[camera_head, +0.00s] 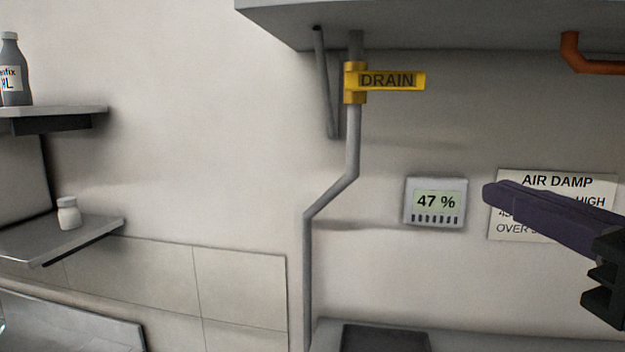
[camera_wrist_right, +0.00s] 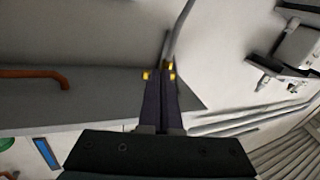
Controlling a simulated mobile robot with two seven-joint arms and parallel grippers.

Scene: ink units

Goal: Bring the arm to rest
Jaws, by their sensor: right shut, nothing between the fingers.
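My right gripper (camera_head: 490,194) comes in from the right edge in the head view. Its long dark purple fingers are shut with nothing between them, and they point left. In that view they cover part of the AIR DAMP notice (camera_head: 556,180). In the right wrist view the shut fingers (camera_wrist_right: 160,82) point up the picture, with yellow bits of the DRAIN tag (camera_wrist_right: 146,75) showing on either side of them. I cannot tell how far the tips are from it. My left gripper is in neither view.
A grey pipe (camera_head: 308,270) with the yellow DRAIN tag (camera_head: 400,81) runs down from a grey overhead unit (camera_head: 440,22). A meter (camera_head: 436,202) reads 47 %. An orange pipe (camera_head: 572,52) hangs upper right. Shelves at left hold a bottle (camera_head: 12,75) and a white jar (camera_head: 68,213).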

